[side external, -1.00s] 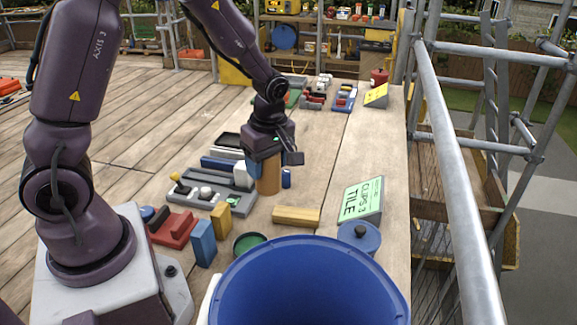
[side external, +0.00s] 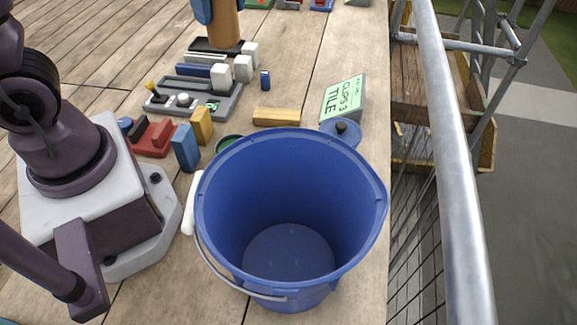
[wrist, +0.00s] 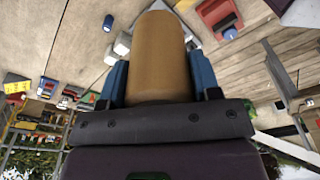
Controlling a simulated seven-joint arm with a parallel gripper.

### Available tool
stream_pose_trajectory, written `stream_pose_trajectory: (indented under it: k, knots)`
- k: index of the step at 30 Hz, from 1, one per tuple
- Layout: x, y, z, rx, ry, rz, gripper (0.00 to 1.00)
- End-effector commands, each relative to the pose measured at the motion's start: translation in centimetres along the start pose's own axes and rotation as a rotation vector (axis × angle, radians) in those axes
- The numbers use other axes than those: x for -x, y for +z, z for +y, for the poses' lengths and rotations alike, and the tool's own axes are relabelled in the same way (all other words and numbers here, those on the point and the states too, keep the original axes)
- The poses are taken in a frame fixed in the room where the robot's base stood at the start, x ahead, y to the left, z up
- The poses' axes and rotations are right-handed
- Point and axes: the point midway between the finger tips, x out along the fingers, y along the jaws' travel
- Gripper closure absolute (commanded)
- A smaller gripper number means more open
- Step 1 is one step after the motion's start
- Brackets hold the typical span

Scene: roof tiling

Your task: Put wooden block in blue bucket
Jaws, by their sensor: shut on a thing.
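The wooden block (side external: 226,24) is a tan upright cylinder, cut off by the top edge of the side external view. My gripper (wrist: 160,78) is shut on it, with a blue finger on each side of it in the wrist view. The block hangs above the table, over the pale and dark blocks at the back. The blue bucket (side external: 225,215) stands open and empty at the front of the table, with its handle down on the near side. The block is apart from the bucket, behind and above it.
A flat wooden piece (side external: 276,116), a blue lidded pot (side external: 343,133) and the tile clips sign (side external: 343,98) lie behind the bucket. Blue, yellow and red blocks and a grey tray (side external: 195,103) stand to the left. A metal rail (side external: 447,150) runs along the right.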

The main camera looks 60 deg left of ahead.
Motion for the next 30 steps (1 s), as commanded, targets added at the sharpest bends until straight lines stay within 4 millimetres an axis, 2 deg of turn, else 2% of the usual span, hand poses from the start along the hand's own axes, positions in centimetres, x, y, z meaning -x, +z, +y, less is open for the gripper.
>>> stream_pose_trajectory:
  k: [8,11,14,17,18,21,24,30]
  knots:
    - [0.5,5.7,0.8,-0.283,0.034,-0.001,0.75]
    - [0.8,8.6,0.8,-0.429,0.05,-0.002,0.75]
    - [1.3,12.4,0.5,-0.614,0.073,-0.002,0.75]
    - [1.9,17.0,-0.6,-0.838,0.099,-0.002,0.75]
    - [2.1,18.9,-1.3,-0.933,0.111,-0.002,0.75]
    - [2.6,23.0,-3.2,-1.147,0.137,-0.002,0.75]
    - [2.9,25.8,-5.0,-1.302,0.157,-0.002,0.75]
    - [3.3,29.3,-7.6,-1.499,0.182,-0.003,0.75]
